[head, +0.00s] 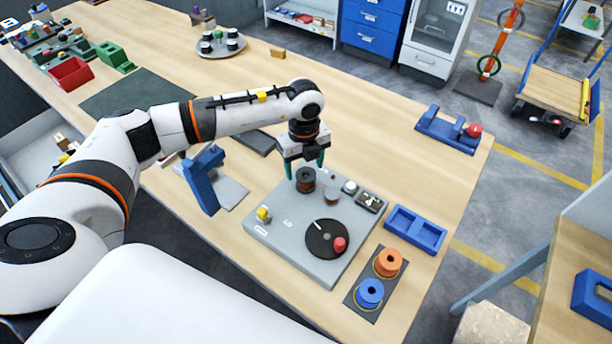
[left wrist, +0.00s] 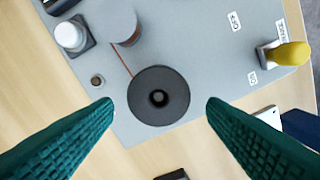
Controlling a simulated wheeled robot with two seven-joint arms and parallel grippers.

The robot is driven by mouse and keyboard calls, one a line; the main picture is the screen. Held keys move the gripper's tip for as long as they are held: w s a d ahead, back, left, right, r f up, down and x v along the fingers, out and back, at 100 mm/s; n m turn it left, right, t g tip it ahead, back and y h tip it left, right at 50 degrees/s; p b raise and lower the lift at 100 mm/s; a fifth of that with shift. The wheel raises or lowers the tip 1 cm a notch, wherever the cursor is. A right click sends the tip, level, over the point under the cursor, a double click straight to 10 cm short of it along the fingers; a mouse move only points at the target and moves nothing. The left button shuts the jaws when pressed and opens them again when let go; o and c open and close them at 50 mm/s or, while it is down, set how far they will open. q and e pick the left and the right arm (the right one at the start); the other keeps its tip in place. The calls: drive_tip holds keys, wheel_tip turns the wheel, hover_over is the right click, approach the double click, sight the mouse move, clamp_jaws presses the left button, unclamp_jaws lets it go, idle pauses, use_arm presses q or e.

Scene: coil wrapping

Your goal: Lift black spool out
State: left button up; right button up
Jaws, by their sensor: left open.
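The black spool (head: 306,175) stands on the left part of the grey winding plate (head: 276,240), with a copper-coloured band below its dark top. In the left wrist view the spool (left wrist: 143,103) is a round black disc with a centre hole, seen from above. My left gripper (head: 305,166) points down over the spool. Its two teal fingers are open, one on each side of the disc, with visible gaps in the left wrist view (left wrist: 160,104). The spool appears to rest on the plate, and its underside is hidden. My right gripper is not in view.
The plate carries a black turntable with a red knob (head: 340,244), a yellow knob (head: 263,214) and a white knob (head: 350,187). A blue tray (head: 415,230), an orange spool (head: 387,262) and a blue spool (head: 369,293) lie right of it.

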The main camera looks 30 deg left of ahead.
sight(305, 176)
use_arm(q)
wheel_tip(305, 176, down, 4)
drive_tip(key=shift+r+p, duration=0.2)
drive_tip(key=shift+p, duration=0.65)
drive_tip(key=shift+f, duration=0.4)
drive_tip(key=shift+d, duration=0.1)
drive_tip(key=shift+c, duration=0.4)
drive_tip(key=c, duration=1)
drive_tip(key=shift+r+b, duration=1.65)
drive_tip(key=shift+r, duration=3.4)
